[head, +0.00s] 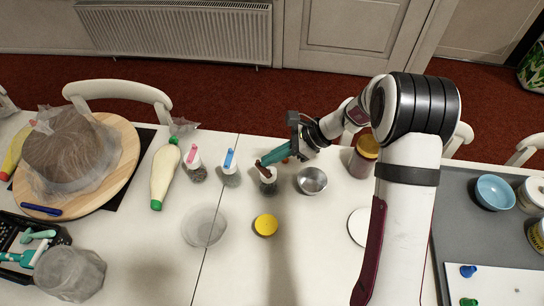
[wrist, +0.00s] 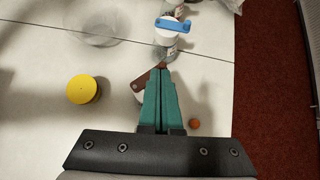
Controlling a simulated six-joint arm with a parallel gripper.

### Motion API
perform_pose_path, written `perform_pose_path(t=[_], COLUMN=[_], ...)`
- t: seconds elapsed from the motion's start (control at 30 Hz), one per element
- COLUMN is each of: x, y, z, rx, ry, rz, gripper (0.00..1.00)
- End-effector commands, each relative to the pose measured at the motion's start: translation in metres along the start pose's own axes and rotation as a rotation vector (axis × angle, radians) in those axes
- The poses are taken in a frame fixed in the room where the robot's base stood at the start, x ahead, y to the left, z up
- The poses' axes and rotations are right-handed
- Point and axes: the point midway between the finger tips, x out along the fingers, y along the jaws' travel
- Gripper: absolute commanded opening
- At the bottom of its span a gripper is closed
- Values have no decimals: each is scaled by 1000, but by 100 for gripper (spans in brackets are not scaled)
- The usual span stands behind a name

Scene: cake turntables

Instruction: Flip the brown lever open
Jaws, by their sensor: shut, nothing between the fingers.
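The brown lever (head: 261,168) sits on the top of a small jar (head: 268,187) near the table's middle. In the wrist view the lever (wrist: 140,83) shows just left of my fingertips, partly hidden behind them, with a bit of white cap below it. My gripper (head: 264,162) has teal fingers, shut and empty, with the tips right at the lever. In the wrist view the shut tips (wrist: 161,70) overlap the lever's edge. I cannot tell whether they touch it. Most of the jar is hidden by the fingers in the wrist view.
A jar with a blue lever (head: 230,160) and one with a pink lever (head: 193,157) stand to the left. A metal bowl (head: 312,181) is close on the right, a yellow lid (head: 265,225) in front. A clear bowl (head: 204,227) lies front left. The front middle table is mostly free.

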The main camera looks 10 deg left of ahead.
Motion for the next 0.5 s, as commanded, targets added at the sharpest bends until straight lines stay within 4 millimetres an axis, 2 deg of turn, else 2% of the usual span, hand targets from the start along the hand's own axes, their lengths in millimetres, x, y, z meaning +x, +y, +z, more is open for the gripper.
perform_pose_path(t=[0.5], x=[3], y=[0], z=[2], rx=[-73], ry=[0], rz=[78], gripper=[0])
